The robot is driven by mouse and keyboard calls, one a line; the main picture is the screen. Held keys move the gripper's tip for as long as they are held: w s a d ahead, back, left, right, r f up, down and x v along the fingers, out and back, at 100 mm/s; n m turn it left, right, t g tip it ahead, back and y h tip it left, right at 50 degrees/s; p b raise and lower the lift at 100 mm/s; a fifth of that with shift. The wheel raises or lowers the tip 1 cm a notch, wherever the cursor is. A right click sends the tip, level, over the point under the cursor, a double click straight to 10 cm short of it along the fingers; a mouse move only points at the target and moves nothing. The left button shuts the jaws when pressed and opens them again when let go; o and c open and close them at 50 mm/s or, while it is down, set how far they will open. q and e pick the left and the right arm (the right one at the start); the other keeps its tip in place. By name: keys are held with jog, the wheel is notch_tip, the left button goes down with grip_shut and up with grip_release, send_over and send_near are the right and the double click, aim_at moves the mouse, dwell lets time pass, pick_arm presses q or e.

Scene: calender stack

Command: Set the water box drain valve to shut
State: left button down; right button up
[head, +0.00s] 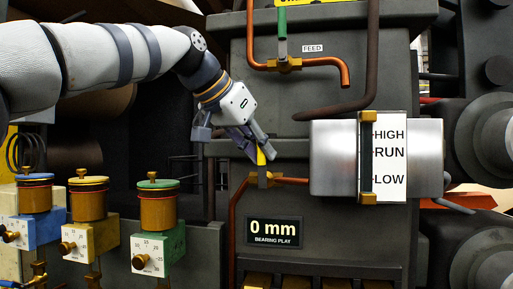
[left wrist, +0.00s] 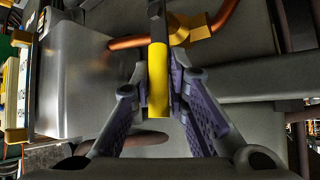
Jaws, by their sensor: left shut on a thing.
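The drain valve's yellow lever (head: 261,157) stands roughly upright above its brass body on a copper pipe (head: 292,181), left of the silver water box (head: 335,158). The lever lies across the run of the pipe. My left gripper (head: 259,148) comes down from above and is shut on the lever. In the left wrist view the yellow grip (left wrist: 158,80) sits between the two fingers of my left gripper (left wrist: 160,92), with the brass valve body (left wrist: 190,28) beyond. The fingers hide part of the lever in the head view. My right gripper is not in view.
A green-handled valve (head: 282,30) by the FEED label sits above. The water box has a level gauge marked HIGH, RUN and LOW (head: 388,155). A display (head: 275,231) reads 0 mm bearing play. Several brass oilers (head: 157,205) stand at lower left. Pipes surround the valve.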

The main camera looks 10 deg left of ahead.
pick_arm(q)
jog(key=shift+d, duration=0.25)
jog(key=c, duration=1.6)
grip_release()
jog(key=shift+d, duration=0.15)
jog(key=shift+s+a+r, duration=0.2)
jog(key=shift+a, duration=0.05)
jog(key=v, duration=1.1)
jog(key=shift+s+r, duration=0.2)
